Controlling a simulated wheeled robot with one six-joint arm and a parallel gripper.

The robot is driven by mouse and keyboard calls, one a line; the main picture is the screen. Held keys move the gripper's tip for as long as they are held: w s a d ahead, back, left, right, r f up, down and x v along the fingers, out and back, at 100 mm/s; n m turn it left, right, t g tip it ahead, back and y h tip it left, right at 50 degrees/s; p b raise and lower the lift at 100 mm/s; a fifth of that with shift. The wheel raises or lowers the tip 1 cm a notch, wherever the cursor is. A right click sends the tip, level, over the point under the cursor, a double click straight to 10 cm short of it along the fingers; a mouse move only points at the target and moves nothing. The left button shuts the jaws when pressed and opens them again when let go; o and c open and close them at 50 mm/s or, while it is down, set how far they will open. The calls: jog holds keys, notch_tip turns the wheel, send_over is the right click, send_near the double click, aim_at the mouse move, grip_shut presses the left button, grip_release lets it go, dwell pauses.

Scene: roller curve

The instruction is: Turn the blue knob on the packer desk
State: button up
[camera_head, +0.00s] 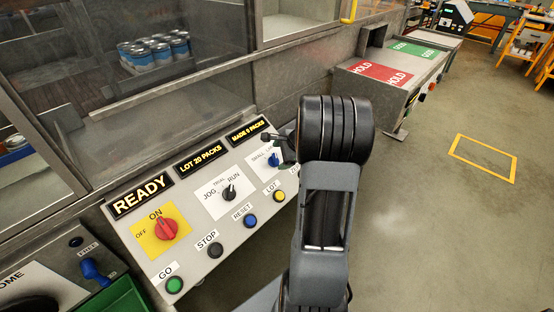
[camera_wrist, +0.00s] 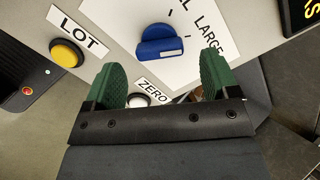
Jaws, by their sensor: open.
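The blue knob (camera_head: 273,160) is on the white SMALL/LARGE plate at the right end of the packer desk's sloping panel (camera_head: 205,250). In the wrist view the blue knob (camera_wrist: 160,45) lies just beyond my fingertips, roughly centred between them, its pointer bar crosswise. My gripper (camera_wrist: 162,62) is open and empty, with green pads spread wider than the knob. In the head view my gripper (camera_head: 282,146) is at the knob's upper right, partly hidden by my wrist. I see no contact with the knob.
Near the knob are the yellow LOT button (camera_head: 279,196) and a white ZERO button (camera_wrist: 138,100). A black JOG/RUN selector (camera_head: 229,192) and a red ON/OFF switch (camera_head: 166,229) are farther left. Display strips (camera_head: 246,130) run along the panel's upper edge.

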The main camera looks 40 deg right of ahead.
aim_at(277, 158)
jog(key=shift+x, duration=1.8)
jog(key=shift+c, duration=0.5)
